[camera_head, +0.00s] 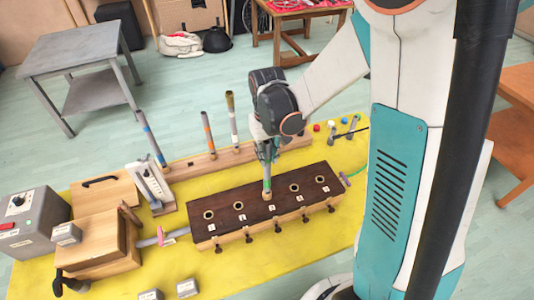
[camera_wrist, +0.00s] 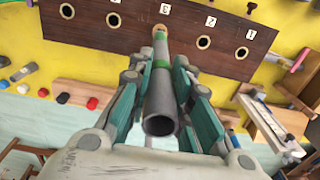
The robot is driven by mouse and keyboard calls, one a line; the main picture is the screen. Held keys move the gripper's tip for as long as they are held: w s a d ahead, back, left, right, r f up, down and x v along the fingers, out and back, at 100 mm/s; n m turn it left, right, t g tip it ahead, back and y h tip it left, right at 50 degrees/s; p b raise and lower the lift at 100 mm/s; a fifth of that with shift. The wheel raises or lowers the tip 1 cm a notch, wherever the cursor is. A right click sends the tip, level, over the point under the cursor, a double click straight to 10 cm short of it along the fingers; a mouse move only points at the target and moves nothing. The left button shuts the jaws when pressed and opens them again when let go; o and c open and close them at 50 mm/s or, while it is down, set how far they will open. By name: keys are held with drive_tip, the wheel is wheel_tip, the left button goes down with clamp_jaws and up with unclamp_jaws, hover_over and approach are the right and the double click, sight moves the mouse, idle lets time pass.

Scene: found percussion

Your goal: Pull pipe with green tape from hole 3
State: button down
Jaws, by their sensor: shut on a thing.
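The grey pipe with green tape (camera_wrist: 162,92) stands between my fingers in the wrist view, its open end toward the camera. The green band shows just beyond the fingertips. In the head view the pipe (camera_head: 267,184) stands roughly upright at the middle hole of the dark-topped block (camera_head: 225,223). Its lower end meets that hole; how deep it sits is hidden. My gripper (camera_head: 267,154) is above the block, shut on the pipe; its teal fingers (camera_wrist: 163,85) flank it in the wrist view. The block's other holes look empty, with white number labels beside them.
Behind the block a wooden rack (camera_head: 190,166) holds other upright pipes, one with an orange band (camera_head: 207,132). A white switch box (camera_head: 152,186), a wooden box (camera_head: 101,241) and a grey device (camera_head: 31,223) stand at left. Bare yellow mat (camera_head: 245,262) lies in front.

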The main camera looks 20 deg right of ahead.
drive_tip(key=shift+r+p, duration=0.9)
drive_tip(key=shift+r, duration=0.6)
